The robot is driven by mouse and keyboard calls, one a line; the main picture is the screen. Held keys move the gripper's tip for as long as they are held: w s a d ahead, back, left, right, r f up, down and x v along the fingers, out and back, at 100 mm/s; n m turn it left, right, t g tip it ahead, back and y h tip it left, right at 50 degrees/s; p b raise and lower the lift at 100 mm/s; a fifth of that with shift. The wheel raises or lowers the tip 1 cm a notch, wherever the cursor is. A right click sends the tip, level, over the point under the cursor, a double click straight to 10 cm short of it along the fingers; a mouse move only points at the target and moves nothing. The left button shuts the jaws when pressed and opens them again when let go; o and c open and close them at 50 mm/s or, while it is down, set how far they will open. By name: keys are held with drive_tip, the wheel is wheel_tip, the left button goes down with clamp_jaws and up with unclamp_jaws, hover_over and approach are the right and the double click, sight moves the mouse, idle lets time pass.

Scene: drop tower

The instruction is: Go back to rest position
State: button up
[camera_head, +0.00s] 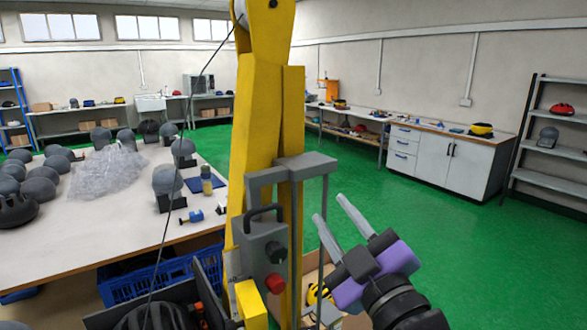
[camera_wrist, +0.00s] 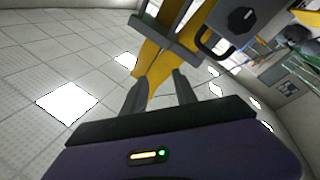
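My gripper (camera_head: 332,215) is at the lower right of the head view, with a purple body and two grey fingers pointing up and left. The fingers are apart with nothing seen between them. In the wrist view my gripper (camera_wrist: 158,92) also shows two spread fingers, with the ceiling behind them. The yellow drop tower (camera_head: 262,130) stands upright just left of my gripper. Its grey control box (camera_head: 262,250), with a handle, a black knob and a red button, faces me beside the fingers. The tower (camera_wrist: 152,72) also shows in the wrist view.
A table (camera_head: 120,225) with several grey headforms and a clear plastic heap is at left. A blue crate (camera_head: 150,278) is below it. A cardboard box with a yellow helmet (camera_head: 316,293) sits behind my gripper. Green floor (camera_head: 420,215) is free at right.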

drive_tip(key=s+d+f+m+t+h, duration=0.1)
drive_tip(key=s+d+f+m+h, duration=0.2)
drive_tip(key=s+d+f+m, duration=0.35)
drive_tip(key=s+d+f+m+h, duration=0.2)
drive_tip(key=s+d+f+m, duration=0.15)
drive_tip(key=s+f, duration=0.55)
drive_tip(key=s+d+f+g, duration=0.1)
drive_tip(key=s+f, duration=0.3)
drive_tip(key=s, duration=0.4)
drive_tip(key=s+d+f+m+g+h, duration=0.1)
drive_tip(key=s+f, duration=0.3)
drive_tip(key=s, duration=0.5)
drive_tip(key=s+d+f+m+g+h, duration=0.1)
drive_tip(key=s+f+g, duration=0.2)
drive_tip(key=s, duration=0.5)
drive_tip(key=shift+s+d+f+g, duration=0.2)
drive_tip(key=shift+s+f+g, duration=0.1)
drive_tip(key=shift+f, duration=0.6)
